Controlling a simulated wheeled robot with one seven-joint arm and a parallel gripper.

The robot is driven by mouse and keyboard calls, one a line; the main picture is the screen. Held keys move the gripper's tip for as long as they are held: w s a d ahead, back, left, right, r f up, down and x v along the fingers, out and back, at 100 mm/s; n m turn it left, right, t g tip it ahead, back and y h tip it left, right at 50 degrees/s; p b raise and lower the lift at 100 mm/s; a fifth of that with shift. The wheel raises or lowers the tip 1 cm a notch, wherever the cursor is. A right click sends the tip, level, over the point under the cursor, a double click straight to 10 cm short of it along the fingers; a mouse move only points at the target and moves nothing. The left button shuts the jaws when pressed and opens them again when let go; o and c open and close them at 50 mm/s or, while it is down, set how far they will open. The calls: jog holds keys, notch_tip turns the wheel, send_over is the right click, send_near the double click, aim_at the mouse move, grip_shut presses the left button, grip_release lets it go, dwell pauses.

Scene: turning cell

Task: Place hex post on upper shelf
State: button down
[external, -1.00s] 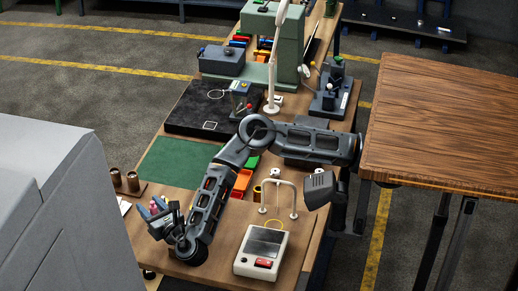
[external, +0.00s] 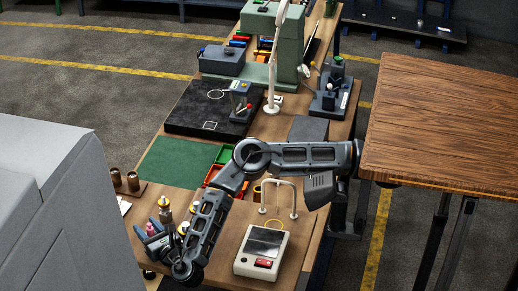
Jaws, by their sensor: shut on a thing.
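My gripper (external: 147,230) is low over the near left end of the long bench, close to the grey machine housing. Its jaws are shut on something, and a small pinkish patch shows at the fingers. The held piece is too small and too covered by the gripper for its shape to be clear; I take it to be the hex post. I cannot make out the upper shelf for certain in this view.
A white boxy device (external: 261,252) stands right of my arm, with a pale hoop (external: 283,184) behind it. Small bottles (external: 165,206) stand just beyond my gripper. Brown cylinders (external: 133,182) sit by the grey housing (external: 60,205). The green mat (external: 178,162) is clear.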

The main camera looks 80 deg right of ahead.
aim_at(152, 234)
jog(key=c, duration=0.5)
grip_release()
jog(key=v, duration=0.2)
jog(key=b+v, duration=0.1)
jog(key=v, duration=0.2)
jog(key=shift+s+a+r, duration=0.1)
jog(key=shift+a+r, duration=0.05)
jog(key=shift+r, duration=0.1)
notch_tip(152, 234, up, 7)
jog(key=shift+f+b, duration=0.2)
jog(key=shift+b, duration=0.6)
jog(key=shift+c, duration=0.7)
